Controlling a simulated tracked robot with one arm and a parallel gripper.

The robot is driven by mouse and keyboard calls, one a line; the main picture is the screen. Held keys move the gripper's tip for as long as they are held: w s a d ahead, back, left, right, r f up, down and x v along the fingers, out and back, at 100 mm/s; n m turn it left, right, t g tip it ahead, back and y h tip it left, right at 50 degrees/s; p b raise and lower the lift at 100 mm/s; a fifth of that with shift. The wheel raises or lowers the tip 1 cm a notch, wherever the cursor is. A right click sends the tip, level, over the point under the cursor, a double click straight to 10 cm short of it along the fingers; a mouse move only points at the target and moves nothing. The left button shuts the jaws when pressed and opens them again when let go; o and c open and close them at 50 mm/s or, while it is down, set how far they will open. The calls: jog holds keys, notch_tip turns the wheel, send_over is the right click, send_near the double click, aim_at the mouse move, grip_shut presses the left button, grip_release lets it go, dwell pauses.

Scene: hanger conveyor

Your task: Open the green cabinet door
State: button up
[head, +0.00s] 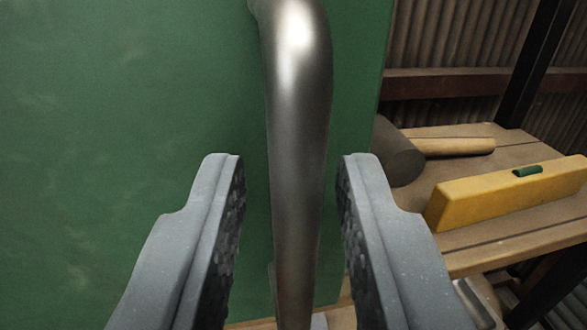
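The green cabinet door (120,110) fills the left and middle of the head view. Its metal bar handle (298,120) stands upright and curves in to the door at the top. My gripper (292,165) is open, with one finger to the left of the handle and the other to its right. A gap shows between the handle and each finger, so neither finger appears to touch it. The handle's lower end is partly hidden near the bottom of the picture.
To the right of the door, a wooden shelf (470,240) holds a mallet (400,158) with a wooden grip and a yellow spirit level (510,195). A dark post (530,65) and a corrugated wall (450,40) stand behind.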

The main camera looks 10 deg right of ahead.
jog(key=shift+w+d+f+p, duration=0.1)
jog(key=shift+w+d+p, duration=0.05)
jog(key=shift+w+p, duration=0.15)
